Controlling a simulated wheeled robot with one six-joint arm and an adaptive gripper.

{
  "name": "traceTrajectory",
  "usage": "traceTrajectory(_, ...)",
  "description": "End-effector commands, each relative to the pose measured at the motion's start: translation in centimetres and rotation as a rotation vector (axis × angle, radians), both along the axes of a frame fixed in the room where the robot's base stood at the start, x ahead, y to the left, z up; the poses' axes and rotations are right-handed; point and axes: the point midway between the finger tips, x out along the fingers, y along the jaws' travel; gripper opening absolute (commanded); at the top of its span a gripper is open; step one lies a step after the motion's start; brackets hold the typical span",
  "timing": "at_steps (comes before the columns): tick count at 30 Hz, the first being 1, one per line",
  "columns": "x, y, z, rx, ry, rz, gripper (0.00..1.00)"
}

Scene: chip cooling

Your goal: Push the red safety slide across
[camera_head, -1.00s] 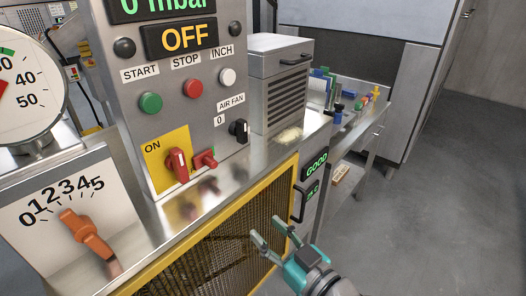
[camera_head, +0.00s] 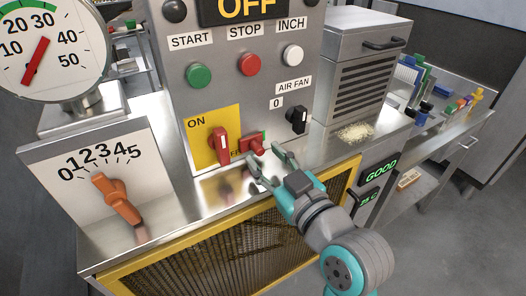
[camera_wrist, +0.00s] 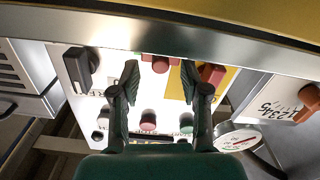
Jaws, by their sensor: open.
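The red safety slide (camera_head: 254,143) sits low on the grey control panel, right of the red rotary switch (camera_head: 220,146) on its yellow ON plate. In the wrist view the slide (camera_wrist: 160,62) shows between my fingers, farther off, with the rotary switch (camera_wrist: 212,74) to its right. My gripper (camera_head: 265,158) is open and empty, just in front of and below the slide in the head view. I cannot tell whether a fingertip touches the slide. The fingers partly cover the label beside it.
The AIR FAN knob (camera_head: 298,119) is close to the right of the slide. START (camera_head: 198,76), STOP (camera_head: 249,64) and INCH (camera_head: 292,55) buttons are above. A steel ledge and yellow-framed mesh guard (camera_head: 200,255) lie below. An orange dial lever (camera_head: 118,200) is at left.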

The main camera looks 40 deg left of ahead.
Motion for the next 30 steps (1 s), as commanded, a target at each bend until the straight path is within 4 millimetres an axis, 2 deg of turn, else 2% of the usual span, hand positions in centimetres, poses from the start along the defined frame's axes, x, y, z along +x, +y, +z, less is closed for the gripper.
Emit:
traceTrajectory(6, 0.8, 1.9, 0.0, 0.001, 0.0, 0.0, 0.45)
traceTrajectory(16, 0.9, 2.1, 0.0, 0.0, 0.0, -0.001, 0.45)
traceTrajectory(17, 0.9, 2.1, 0.0, 0.0, 0.0, -0.001, 0.43)
traceTrajectory(22, 0.9, 2.1, 0.0, 0.0, 0.0, -0.001, 0.0)
traceTrajectory(30, 0.8, 2.2, 0.0, 0.0, 0.0, -0.001, 0.0)
